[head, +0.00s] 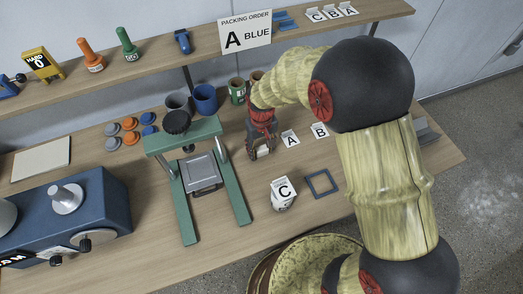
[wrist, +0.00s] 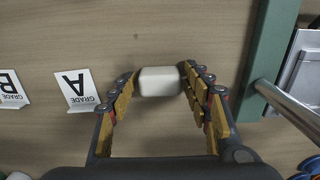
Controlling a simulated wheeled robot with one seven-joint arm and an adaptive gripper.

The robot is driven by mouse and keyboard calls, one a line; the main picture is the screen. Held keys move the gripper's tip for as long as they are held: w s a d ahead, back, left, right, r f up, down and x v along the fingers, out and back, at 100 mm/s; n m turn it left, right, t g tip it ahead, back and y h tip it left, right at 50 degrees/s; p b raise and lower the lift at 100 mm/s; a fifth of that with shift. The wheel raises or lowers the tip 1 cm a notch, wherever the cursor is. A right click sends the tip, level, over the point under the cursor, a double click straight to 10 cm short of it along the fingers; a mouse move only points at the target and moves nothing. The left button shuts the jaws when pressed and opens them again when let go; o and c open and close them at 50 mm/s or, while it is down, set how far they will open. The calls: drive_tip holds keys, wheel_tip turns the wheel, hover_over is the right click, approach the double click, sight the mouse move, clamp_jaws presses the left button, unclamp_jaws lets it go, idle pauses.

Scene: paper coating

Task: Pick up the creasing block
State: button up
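The creasing block is a small white block with rounded edges (wrist: 160,81), at the upper middle of the wrist view. My gripper (wrist: 159,78) has one fingertip against each short side of the block, with no clear gap on either side. In the head view, my gripper (head: 262,147) points down at the table between the green press and the grade A card. A bit of the pale block (head: 264,152) shows between the fingers there. I cannot tell whether the block rests on the table or is just above it.
The green press (head: 183,150) stands close beside my gripper. The grade A card (head: 290,138) and B card (head: 320,130) stand on the other side. Cups (head: 205,98) stand behind. A white C block (head: 283,193) and a dark square frame (head: 321,183) are nearer the front edge.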

drive_tip(key=c, duration=0.8)
drive_tip(key=shift+r, duration=0.1)
